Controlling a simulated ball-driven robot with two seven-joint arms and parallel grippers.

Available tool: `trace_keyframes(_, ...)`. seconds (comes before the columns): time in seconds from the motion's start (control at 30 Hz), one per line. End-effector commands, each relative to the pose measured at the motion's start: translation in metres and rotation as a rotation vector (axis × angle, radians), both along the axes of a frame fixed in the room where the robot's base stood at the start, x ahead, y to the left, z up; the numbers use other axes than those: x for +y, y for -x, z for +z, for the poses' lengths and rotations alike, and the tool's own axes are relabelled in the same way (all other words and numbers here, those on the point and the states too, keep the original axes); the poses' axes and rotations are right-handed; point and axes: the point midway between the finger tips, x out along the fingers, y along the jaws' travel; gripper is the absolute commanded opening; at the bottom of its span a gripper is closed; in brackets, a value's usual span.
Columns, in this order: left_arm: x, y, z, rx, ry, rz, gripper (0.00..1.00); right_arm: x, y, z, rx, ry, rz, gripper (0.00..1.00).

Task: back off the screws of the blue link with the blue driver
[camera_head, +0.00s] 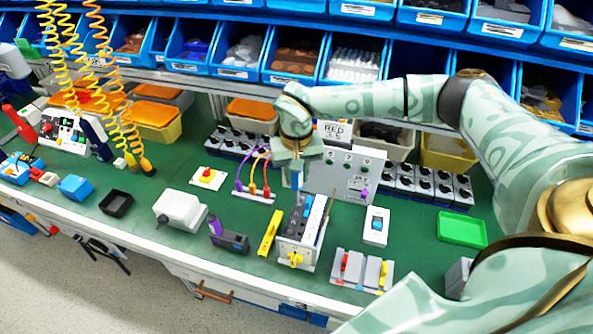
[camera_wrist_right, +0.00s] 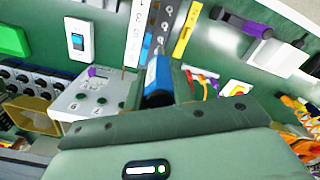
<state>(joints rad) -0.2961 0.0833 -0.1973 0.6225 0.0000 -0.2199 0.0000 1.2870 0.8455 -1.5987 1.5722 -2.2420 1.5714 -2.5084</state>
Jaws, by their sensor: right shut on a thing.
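My right gripper (camera_head: 296,163) is shut on the blue driver (camera_head: 296,181), which hangs below it, roughly upright. My left gripper is not in view.
A yellow bar (camera_head: 269,232) lies left of the unit. A grey panel (camera_head: 343,174) stands behind it, and a white switch box (camera_head: 376,226) stands to the right. A green tray (camera_head: 462,229) lies farther right. Blue bins (camera_head: 293,55) line the back.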

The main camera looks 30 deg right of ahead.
Motion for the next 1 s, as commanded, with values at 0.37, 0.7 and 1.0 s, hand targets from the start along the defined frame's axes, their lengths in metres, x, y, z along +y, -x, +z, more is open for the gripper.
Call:
trace_keyframes(0.37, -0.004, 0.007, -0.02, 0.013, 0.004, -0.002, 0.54, 0.0, 0.0, -0.041, 0.001, 0.001, 0.001, 0.0)
trace_keyframes(0.7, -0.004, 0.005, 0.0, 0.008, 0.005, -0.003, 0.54, 0.001, 0.0, -0.046, 0.0, -0.001, -0.435, 0.0)
trace_keyframes(1.0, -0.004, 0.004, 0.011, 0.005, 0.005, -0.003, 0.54, 0.001, 0.001, -0.049, 0.0, 0.0, -0.768, 0.0)
